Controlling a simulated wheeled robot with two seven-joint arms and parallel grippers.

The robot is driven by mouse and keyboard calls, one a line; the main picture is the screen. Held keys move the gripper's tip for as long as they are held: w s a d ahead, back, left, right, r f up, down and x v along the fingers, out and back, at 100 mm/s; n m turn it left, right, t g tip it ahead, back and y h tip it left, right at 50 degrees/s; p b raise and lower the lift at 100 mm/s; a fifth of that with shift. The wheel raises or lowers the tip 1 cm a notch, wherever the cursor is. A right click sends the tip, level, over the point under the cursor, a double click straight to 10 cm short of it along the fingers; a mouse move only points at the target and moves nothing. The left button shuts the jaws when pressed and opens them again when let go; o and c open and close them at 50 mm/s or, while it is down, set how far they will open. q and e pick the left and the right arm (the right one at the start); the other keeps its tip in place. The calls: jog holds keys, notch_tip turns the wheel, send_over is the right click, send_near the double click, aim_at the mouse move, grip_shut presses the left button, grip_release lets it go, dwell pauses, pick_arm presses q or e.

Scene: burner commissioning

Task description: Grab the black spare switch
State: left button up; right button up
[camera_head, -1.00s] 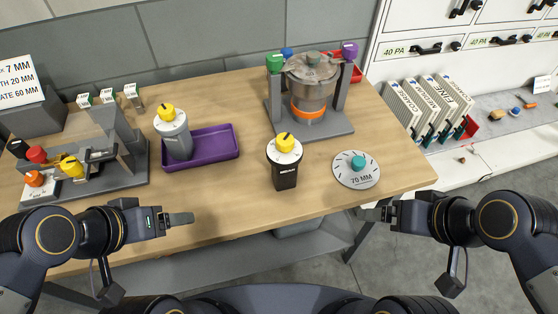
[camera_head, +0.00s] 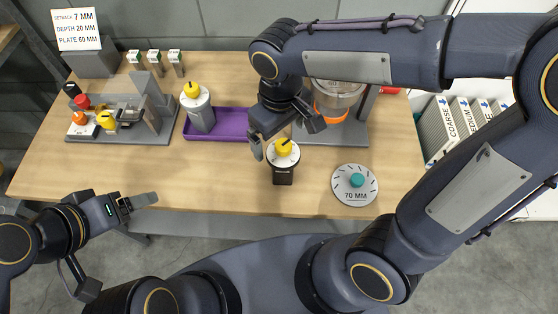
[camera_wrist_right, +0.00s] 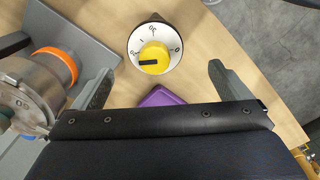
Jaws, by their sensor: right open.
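The black spare switch (camera_head: 283,175) stands upright on the wooden table, with a black body, a white dial and a yellow knob. In the right wrist view its dial (camera_wrist_right: 135,48) shows from above, just beyond and between the fingertips. My right gripper (camera_head: 285,139) is open and empty, above and slightly behind the switch; I see no contact. It also shows in the right wrist view (camera_wrist_right: 160,76), with both fingers spread. My left gripper (camera_head: 145,200) hovers at the table's front left; its finger gap cannot be made out.
A purple tray (camera_head: 230,136) lies behind left, with a grey-bodied switch (camera_head: 201,118) at its left end. A steel pot on a grey stand (camera_head: 352,133) is close behind right. A round 70 MM plate (camera_head: 341,187) lies to the right. A grey fixture (camera_head: 150,127) stands far left.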

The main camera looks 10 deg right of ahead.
aim_at(283, 144)
jog(key=f, duration=0.4)
jog(key=f+p, duration=0.1)
jog(key=f, duration=0.1)
jog(key=shift+d+f, duration=0.3)
jog(key=shift+d, duration=0.05)
jog(key=c, duration=1.9)
jog(key=shift+o, duration=0.2)
jog(key=shift+w+r, duration=0.1)
